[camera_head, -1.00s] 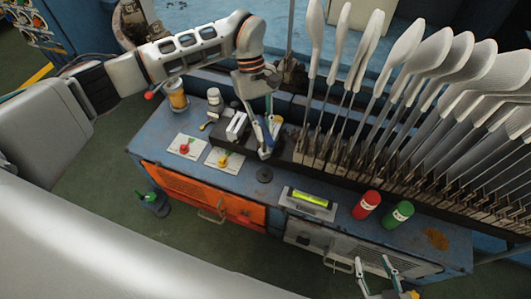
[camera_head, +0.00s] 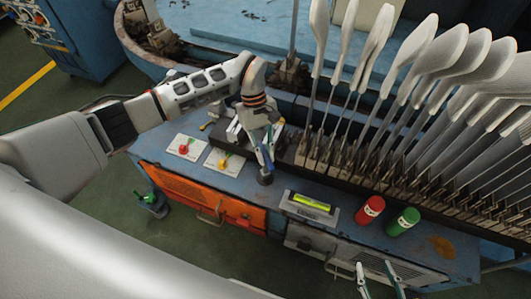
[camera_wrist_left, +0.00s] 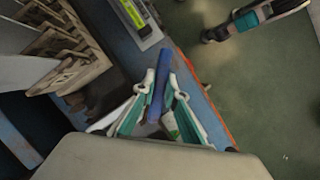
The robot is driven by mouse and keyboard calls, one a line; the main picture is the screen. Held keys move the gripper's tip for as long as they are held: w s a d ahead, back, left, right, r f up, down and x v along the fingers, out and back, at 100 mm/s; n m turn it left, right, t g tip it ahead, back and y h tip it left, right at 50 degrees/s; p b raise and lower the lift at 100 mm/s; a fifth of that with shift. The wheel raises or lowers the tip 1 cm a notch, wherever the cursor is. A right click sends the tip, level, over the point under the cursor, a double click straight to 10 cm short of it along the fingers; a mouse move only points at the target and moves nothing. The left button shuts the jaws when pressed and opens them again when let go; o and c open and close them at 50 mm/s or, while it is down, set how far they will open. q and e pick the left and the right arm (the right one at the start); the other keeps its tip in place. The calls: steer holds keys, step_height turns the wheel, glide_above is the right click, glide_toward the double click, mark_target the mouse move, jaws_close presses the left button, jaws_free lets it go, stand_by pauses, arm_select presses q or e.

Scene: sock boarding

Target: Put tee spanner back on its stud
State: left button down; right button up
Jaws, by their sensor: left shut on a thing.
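My left gripper (camera_head: 264,146) is shut on a blue bar, which I take to be the tee spanner (camera_wrist_left: 160,84). In the left wrist view, the bar runs lengthwise between the fingertips of my left gripper (camera_wrist_left: 160,98). A dark round base (camera_head: 265,178), seemingly the stud's, sits on the blue bench top directly below the gripper in the head view. The gripper partly hides it, and I cannot tell whether the spanner touches it. My right gripper (camera_head: 379,277) is at the bottom edge, fingers apart and empty.
A rack with several pale sock boards (camera_head: 388,70) stands behind and to the right. A yellow-green level (camera_head: 311,202), a red can (camera_head: 370,210) and a green can (camera_head: 403,221) are right of the base. Two switch plates (camera_head: 187,147) lie left.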

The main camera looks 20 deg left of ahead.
arm_select(q)
steer(key=shift+f, duration=0.45)
steer(key=shift+f+b, duration=0.1)
steer(key=shift+b, duration=0.2)
steer(key=c, duration=2)
jaws_free()
steer(key=shift+c, duration=0.2)
